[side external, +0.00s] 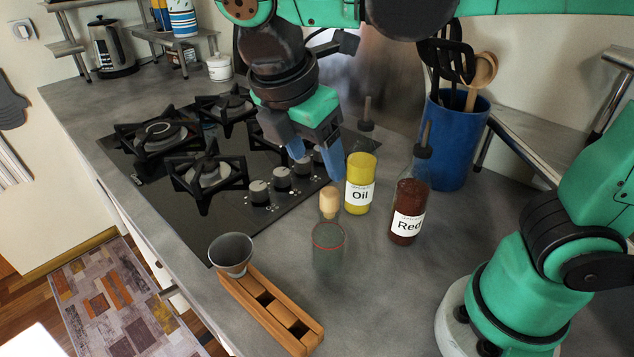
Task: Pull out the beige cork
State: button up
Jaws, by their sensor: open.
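The beige cork (329,202) stands upright at the top of a clear, faintly greenish glass bottle (328,250) with a thin red ring. The glass is hard to make out, so how deep the cork sits in the neck cannot be told. My gripper (316,165) is open, its blue fingers pointing down. In the picture it is just above the cork and slightly to its left, with no visible contact. Nothing is seen between the fingers except the stove behind them.
A yellow Oil bottle (361,180) and a dark red bottle (408,210) stand right of the cork. Behind them is a blue utensil holder (455,140). A wooden rack (268,310) with a grey cup (231,254) lies at front left. The gas stove (215,160) is behind left.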

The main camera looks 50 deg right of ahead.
aim_at(329, 193)
jog(key=shift+x, duration=3.75)
grip_shut()
jog(key=c, duration=0.6)
grip_release()
grip_shut()
